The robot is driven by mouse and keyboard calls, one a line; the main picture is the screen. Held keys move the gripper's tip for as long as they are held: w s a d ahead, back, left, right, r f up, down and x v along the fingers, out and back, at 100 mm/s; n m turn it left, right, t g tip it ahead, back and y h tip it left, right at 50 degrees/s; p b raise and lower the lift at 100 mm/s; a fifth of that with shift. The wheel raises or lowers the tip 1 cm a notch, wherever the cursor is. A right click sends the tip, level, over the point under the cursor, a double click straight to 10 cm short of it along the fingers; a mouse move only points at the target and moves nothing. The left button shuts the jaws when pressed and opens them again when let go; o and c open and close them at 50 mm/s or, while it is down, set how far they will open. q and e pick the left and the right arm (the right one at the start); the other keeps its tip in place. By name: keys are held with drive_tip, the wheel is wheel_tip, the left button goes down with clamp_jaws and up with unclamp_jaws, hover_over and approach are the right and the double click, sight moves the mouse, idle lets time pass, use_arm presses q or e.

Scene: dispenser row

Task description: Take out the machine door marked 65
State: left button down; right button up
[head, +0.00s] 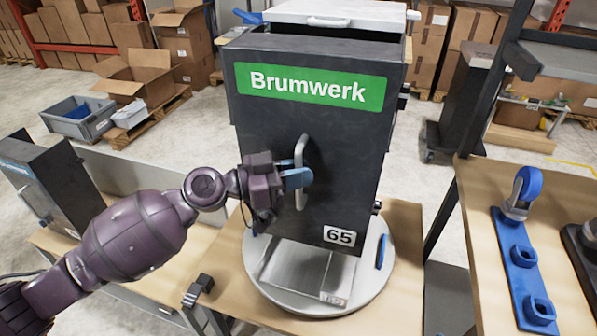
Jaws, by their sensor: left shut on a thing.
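The machine door (265,210) is a dark grey upright panel with a green "Brumwerk" label (310,86) near its top. A white tag reading 65 (339,236) sits at its lower right. A pale vertical bar handle (299,190) stands on the door's middle. My left gripper (297,179) comes in from the left, its blue fingers shut on the handle. The door hides most of the machine behind it. My right gripper is not in view.
A round grey turntable (268,292) on a wooden table lies under the machine. A second dark machine (42,182) stands at left. Cardboard boxes (140,77) fill the back left.

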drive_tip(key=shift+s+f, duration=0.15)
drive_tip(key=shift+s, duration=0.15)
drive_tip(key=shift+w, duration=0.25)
use_arm(q)
drive_tip(key=shift+r, duration=0.25)
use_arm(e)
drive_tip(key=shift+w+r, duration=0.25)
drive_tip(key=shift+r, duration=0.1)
